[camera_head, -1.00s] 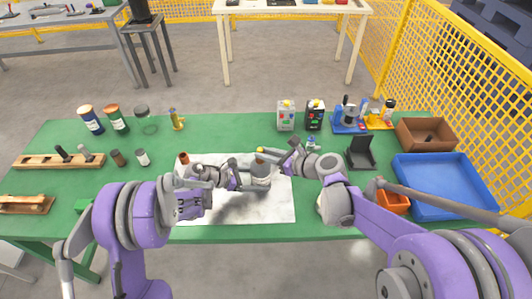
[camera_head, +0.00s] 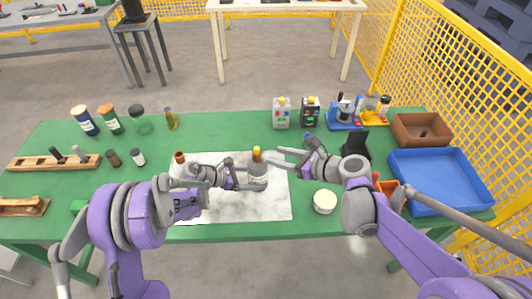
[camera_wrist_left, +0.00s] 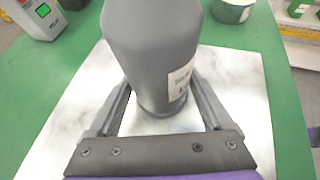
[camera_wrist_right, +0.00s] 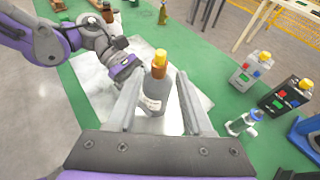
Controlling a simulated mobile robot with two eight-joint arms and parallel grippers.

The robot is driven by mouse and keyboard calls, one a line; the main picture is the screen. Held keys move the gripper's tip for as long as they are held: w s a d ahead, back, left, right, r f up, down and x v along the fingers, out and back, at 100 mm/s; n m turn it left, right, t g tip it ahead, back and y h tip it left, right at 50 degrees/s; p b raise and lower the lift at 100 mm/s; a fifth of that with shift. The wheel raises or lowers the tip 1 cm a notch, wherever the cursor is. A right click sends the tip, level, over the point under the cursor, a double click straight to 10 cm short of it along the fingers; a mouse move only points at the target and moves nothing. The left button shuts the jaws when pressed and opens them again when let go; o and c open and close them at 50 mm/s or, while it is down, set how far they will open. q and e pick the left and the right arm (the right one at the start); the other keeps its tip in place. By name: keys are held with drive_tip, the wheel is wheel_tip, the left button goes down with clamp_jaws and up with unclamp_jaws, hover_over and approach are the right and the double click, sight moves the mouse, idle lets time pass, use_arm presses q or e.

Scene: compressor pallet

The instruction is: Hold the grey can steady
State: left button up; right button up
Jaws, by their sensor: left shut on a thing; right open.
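The grey can (camera_head: 257,174) stands upright on the whitish sheet (camera_head: 270,208), with an orange-brown neck and a yellow cap on top. My left gripper (camera_head: 246,180) is shut on its body from the left. In the left wrist view the grey can (camera_wrist_left: 155,50) sits between both fingers, its white label facing right. My right gripper (camera_head: 272,161) is open, close to the upper right of the can. In the right wrist view the can (camera_wrist_right: 153,98) shows between the open fingers (camera_wrist_right: 156,85); I cannot tell whether they touch it.
A round white-topped tin (camera_head: 324,201) stands right of the sheet. Several jars and a wooden rack (camera_head: 55,163) are at the left.

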use_arm(q)
drive_tip(key=shift+w+r, duration=0.1)
drive_tip(key=shift+w, duration=0.05)
use_arm(e)
drive_tip(key=s+d+f+n+g+h, duration=0.1)
drive_tip(key=s+d+f+n+h, duration=0.1)
drive_tip(key=s+n, duration=0.5)
drive_tip(key=s+d+f+n+g+h, duration=0.1)
drive_tip(key=s+d+n+h, duration=0.3)
drive_tip(key=s+n, duration=0.4)
drive_tip(key=s+d+f+n+g+h, duration=0.1)
drive_tip(key=s+d+f+n+h, duration=0.2)
drive_tip(key=s+n, duration=0.4)
drive_tip(key=d+n+h, duration=0.1)
drive_tip(key=d+n, duration=0.1)
drive_tip(key=n, duration=0.2)
drive_tip(key=shift+s+f, duration=0.2)
drive_tip(key=shift+f, duration=0.05)
use_arm(q)
drive_tip(key=o, duration=0.8)
drive_tip(key=shift+c, duration=0.2)
